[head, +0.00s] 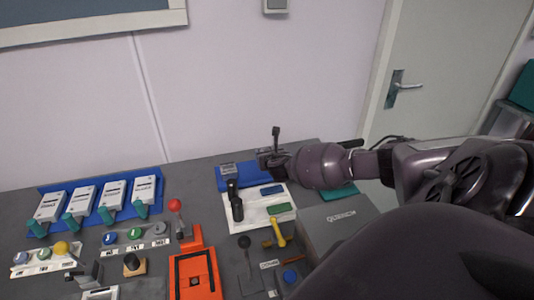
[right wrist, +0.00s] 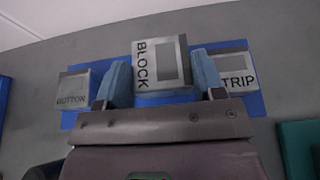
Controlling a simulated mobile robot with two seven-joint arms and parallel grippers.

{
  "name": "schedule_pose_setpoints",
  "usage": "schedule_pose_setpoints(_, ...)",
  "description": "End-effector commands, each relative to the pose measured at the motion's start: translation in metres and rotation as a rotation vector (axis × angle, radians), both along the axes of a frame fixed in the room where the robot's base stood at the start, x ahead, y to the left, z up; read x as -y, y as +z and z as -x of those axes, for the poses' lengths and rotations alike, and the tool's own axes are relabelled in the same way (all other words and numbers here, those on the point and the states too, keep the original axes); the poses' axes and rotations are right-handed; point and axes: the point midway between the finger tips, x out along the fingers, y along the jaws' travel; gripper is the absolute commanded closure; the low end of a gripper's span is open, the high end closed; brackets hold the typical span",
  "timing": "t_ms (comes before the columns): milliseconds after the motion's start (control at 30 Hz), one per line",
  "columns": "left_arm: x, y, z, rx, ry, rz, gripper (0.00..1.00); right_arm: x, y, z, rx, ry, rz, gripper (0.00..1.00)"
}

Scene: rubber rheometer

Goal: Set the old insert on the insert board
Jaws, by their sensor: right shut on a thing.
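The insert marked BLOCK (right wrist: 152,78), a grey plate with a dark rectangular window, sits between the two blue fingers of my right gripper (right wrist: 162,72). The gripper is shut on it. The blue insert board (head: 230,184) lies at the back of the bench, and my right gripper (head: 268,159) is over its right part. In the right wrist view, the board (right wrist: 220,106) shows behind the insert, with a BUTTON plate (right wrist: 72,90) at left and a TRIP plate (right wrist: 236,70) at right. I cannot tell whether the BLOCK insert touches the board. My left gripper is out of view.
A white tray (head: 251,220) with a blue bar (head: 272,190) and a green bar (head: 279,208) lies in front of the board. A yellow tool (head: 278,232) and an orange frame (head: 195,275) lie nearer. A grey box (head: 342,217) stands at right, below my arm.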

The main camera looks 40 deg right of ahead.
Motion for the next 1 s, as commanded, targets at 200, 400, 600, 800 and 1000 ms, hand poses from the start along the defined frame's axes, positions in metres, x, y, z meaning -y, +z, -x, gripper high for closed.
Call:
schedule_pose_setpoints(200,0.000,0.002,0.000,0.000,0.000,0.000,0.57,0.000,-0.025,0.000,-0.001,-0.002,0.000,0.70)
schedule_pose_setpoints(400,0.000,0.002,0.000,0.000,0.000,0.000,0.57,0.000,-0.037,0.000,-0.001,-0.001,0.001,0.70)
schedule_pose_setpoints(600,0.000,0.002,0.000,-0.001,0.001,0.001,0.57,0.000,-0.037,0.000,0.000,0.000,0.001,0.70)
schedule_pose_setpoints(800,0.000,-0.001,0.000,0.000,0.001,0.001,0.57,0.000,-0.041,0.000,0.001,0.000,0.000,0.70)
schedule_pose_setpoints(1000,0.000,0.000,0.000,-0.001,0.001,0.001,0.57,0.000,-0.041,0.000,-0.001,0.000,0.000,0.27)
